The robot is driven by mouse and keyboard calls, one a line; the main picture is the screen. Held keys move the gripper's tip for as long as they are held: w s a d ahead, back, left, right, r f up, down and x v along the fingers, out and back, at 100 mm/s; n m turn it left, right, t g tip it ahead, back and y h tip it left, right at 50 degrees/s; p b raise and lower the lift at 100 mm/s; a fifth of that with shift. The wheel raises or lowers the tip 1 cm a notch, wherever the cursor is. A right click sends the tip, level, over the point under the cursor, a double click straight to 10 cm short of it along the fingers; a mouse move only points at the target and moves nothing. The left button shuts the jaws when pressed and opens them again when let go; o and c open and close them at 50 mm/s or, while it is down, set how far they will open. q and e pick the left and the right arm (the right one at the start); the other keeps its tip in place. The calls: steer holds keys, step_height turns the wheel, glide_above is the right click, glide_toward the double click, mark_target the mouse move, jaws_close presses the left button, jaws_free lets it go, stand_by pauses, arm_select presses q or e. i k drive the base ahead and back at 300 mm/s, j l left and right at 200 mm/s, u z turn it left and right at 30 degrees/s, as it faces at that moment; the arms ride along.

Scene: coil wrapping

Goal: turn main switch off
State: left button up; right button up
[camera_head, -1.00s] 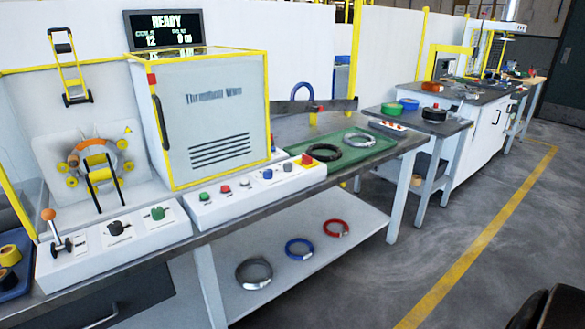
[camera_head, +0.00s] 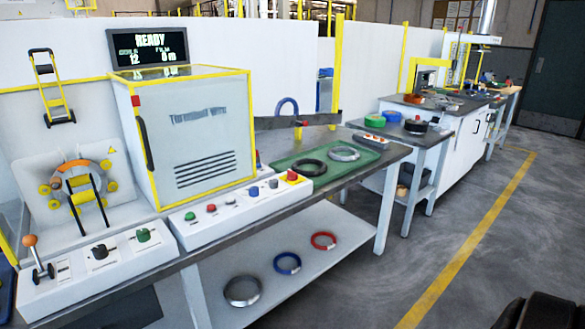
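The control strip (camera_head: 241,207) in front of the white machine cabinet (camera_head: 190,135) carries a green button (camera_head: 190,215), a red button (camera_head: 211,208), a blue knob (camera_head: 253,191), a grey knob (camera_head: 273,183) and a red control on a yellow base (camera_head: 292,176). A second panel (camera_head: 70,282) at left has an orange-tipped lever (camera_head: 36,258), a black knob (camera_head: 100,252) and a green knob (camera_head: 143,235). The labels are too small to read, so I cannot tell which control is the main switch. The display (camera_head: 148,47) reads READY.
A green tray (camera_head: 290,163) with two coils lies on the bench at right. Grey, blue and red rings (camera_head: 323,240) lie on the lower shelf. A side table (camera_head: 440,132) and white cabinet stand further back.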

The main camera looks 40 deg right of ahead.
mark_target(291, 176)
steer(key=z, duration=0.7)
